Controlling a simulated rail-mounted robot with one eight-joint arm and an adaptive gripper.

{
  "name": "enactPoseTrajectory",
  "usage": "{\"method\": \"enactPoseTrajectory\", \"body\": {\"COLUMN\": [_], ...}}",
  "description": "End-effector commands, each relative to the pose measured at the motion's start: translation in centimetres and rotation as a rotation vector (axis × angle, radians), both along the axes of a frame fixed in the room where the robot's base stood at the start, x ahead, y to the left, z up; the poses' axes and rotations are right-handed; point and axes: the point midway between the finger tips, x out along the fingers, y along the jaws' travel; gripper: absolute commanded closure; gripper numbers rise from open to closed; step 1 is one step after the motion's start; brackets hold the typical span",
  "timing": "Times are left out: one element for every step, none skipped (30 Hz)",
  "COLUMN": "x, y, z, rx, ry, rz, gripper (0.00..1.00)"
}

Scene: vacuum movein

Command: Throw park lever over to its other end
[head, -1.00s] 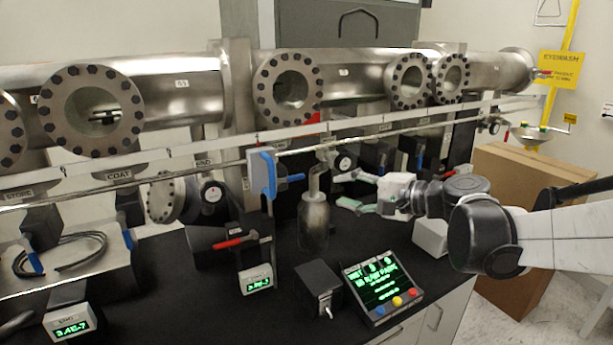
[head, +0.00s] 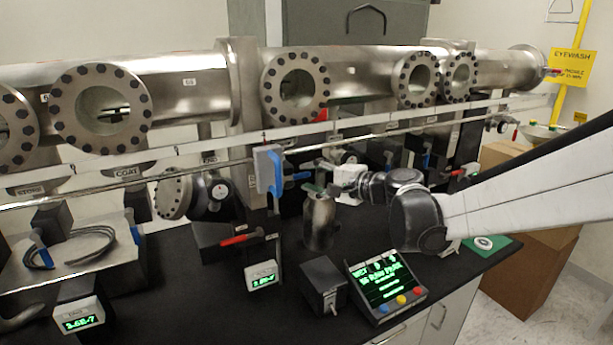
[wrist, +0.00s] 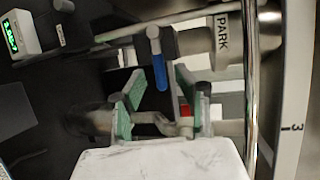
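The PARK label (wrist: 222,35) is on a metal port at the top of the wrist view. Beside it hangs a lever with a blue handle (wrist: 158,60), pointing down in the picture. My gripper (wrist: 158,92) has green-padded fingers spread apart, with the handle's end between or just beyond them; contact cannot be told. I cannot tell which head-view handle is the PARK one.
The steel tube (head: 370,75) with flanged ports and a long rail (head: 225,160) runs above the bench. A control panel (head: 385,287) and a dark box (head: 324,286) stand in front. A green mat (head: 487,244) lies at the right bench edge.

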Motion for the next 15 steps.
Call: {"method": "enactPoseTrajectory", "body": {"x": [0.3, 0.44, 0.59, 0.68, 0.74, 0.81, 0.85, 0.87, 0.89, 0.89, 0.89, 0.88, 0.88, 0.88, 0.88], "y": [0.46, 0.65, 0.84, 0.94, 1.02, 1.09, 1.12, 1.15, 1.15, 1.15, 1.15, 1.15, 1.14, 1.14, 1.14], "z": [-0.07, -0.11, -0.17, -0.2, -0.22, -0.25, -0.26, -0.26, -0.28, -0.28, -0.28, -0.27, -0.28, -0.28, -0.28], "rx": [0.0, 0.0, 0.0, 0.0, 0.0, 0.0, 0.0, 0.0, 0.0, 0.0, 0.0, 0.0, 0.0, 0.0, 0.0], "ry": [0.0, 0.0, 0.0, 0.0, 0.0, 0.0, 0.0, 0.0, 0.0, 0.0, 0.0, 0.0, 0.0, 0.0, 0.0], "rz": [0.002, 0.002, 0.002, 0.002, 0.002, 0.001, 0.001, 0.001, 0.0, 0.0, 0.0, 0.0, 0.0, 0.0, 0.0], "gripper": [0.69, 0.69, 0.69, 0.69, 0.69, 0.69, 0.69, 0.69, 0.69, 0.69, 0.69, 0.69, 0.69, 0.69, 0.72]}}
